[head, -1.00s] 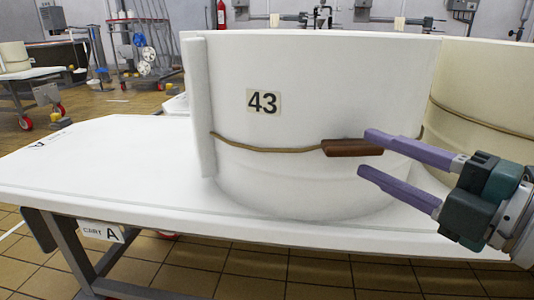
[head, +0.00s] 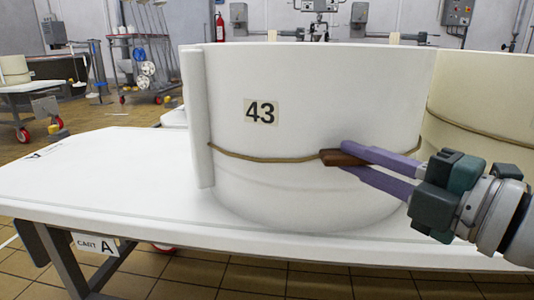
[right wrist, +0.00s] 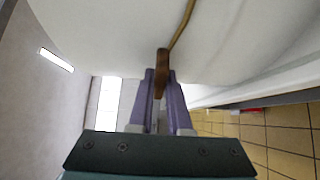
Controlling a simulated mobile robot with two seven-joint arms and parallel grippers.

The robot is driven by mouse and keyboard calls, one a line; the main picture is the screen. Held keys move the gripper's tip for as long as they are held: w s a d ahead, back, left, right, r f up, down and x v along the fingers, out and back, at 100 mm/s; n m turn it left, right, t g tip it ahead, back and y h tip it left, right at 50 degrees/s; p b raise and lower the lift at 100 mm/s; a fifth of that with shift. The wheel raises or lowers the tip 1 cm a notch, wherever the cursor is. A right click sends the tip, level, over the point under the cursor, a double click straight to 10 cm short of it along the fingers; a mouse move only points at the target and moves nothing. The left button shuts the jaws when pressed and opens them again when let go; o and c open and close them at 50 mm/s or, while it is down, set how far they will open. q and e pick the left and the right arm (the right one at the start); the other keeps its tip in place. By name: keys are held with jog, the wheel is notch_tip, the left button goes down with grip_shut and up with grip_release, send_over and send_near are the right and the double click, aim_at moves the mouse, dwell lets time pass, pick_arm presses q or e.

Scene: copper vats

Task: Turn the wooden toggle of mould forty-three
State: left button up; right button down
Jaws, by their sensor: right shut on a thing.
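Mould forty-three (head: 310,105) is a large white drum with a "43" label, standing on a white cart top. A tan cord (head: 262,158) runs around it and meets a brown wooden toggle (head: 332,157) on its front right. My right gripper (head: 344,158) comes in from the right with its two purple fingers closed on the toggle. In the right wrist view the toggle (right wrist: 162,64) sits between the fingertips, with the cord (right wrist: 182,24) running away from it. The toggle's right part is hidden by the fingers in the head view. My left gripper is not in view.
The white cart top (head: 100,180), marked Cart A, has free room left of the mould. A cream mould (head: 485,105) stands close on the right, with its own cord. Other carts and equipment stand at the back.

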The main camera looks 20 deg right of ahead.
dwell(0.5)
jog(key=shift+f, duration=0.1)
jog(key=m+t, duration=0.1)
jog(key=m, duration=0.1)
jog(key=m+t+b, duration=0.1)
jog(key=shift+f+m, duration=0.2)
jog(key=shift+m, duration=0.2)
jog(key=m+t+h+b, duration=0.1)
jog(key=m, duration=0.2)
jog(key=m+t+h+b, duration=0.1)
jog(key=m+t, duration=0.1)
jog(key=m, duration=0.1)
jog(key=shift+a+f+m, duration=0.15)
jog(key=shift+f+m, duration=0.05)
jog(key=shift+m, duration=0.1)
jog(key=m+h, duration=0.2)
jog(key=m, duration=0.1)
jog(key=m+t+h+b, duration=0.1)
jog(key=m+h, duration=0.2)
jog(key=m, duration=0.1)
jog(key=shift+w+a, duration=0.1)
jog(key=shift+a+m+h, duration=0.15)
jog(key=shift+m+h, duration=2.35)
jog(key=shift+m, duration=1.2)
